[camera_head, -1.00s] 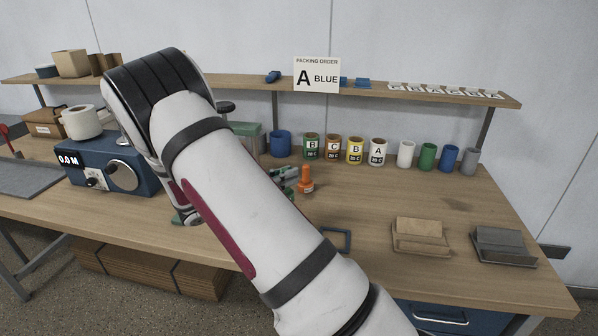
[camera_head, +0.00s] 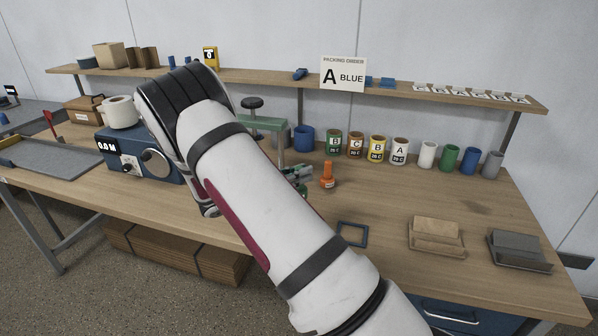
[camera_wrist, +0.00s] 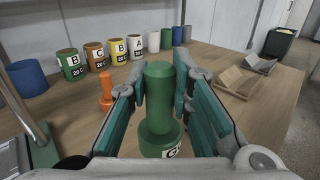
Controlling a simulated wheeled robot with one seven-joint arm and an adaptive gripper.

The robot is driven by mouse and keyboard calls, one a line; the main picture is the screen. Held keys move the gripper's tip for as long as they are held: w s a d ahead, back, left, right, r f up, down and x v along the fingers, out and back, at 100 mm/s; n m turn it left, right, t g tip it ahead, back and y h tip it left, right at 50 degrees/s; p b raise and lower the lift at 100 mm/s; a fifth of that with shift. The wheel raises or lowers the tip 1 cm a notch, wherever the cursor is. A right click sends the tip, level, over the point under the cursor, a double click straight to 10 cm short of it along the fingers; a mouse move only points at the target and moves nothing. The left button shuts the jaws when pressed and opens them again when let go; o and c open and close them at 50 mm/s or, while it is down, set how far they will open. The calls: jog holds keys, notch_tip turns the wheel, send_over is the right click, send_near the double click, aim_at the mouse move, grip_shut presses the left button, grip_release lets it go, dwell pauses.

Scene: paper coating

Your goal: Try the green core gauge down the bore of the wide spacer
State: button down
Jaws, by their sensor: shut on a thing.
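My gripper (camera_wrist: 160,82) is shut on the green core gauge (camera_wrist: 158,112) in the wrist view. The gauge has a round-topped shaft above a wider base, with a partly hidden white label on the base. The gauge appears upright between the teal fingers. In the head view my forearm hides most of my gripper. An orange gauge of similar shape (camera_head: 327,177) stands on the table close to my gripper; it also shows left of the fingers in the wrist view (camera_wrist: 106,92). I cannot tell which thing is the wide spacer.
Labelled cans, including a green one (camera_head: 334,143), stand along the back beside a blue container (camera_head: 304,138). White, green, blue and grey cylinders (camera_head: 470,160) stand to their right. A dark square frame (camera_head: 352,235) and two trays (camera_head: 437,246) lie in front. The table between is mostly clear.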

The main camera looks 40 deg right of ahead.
jog(key=shift+f+b, duration=0.95)
jog(key=shift+f, duration=1.6)
jog(key=shift+f+b, duration=1.25)
jog(key=shift+f, duration=1.4)
jog(key=c, duration=1.4)
grip_release()
jog(key=shift+o, duration=0.2)
jog(key=a, duration=0.8)
jog(key=w+a, duration=0.1)
jog(key=a, duration=0.3)
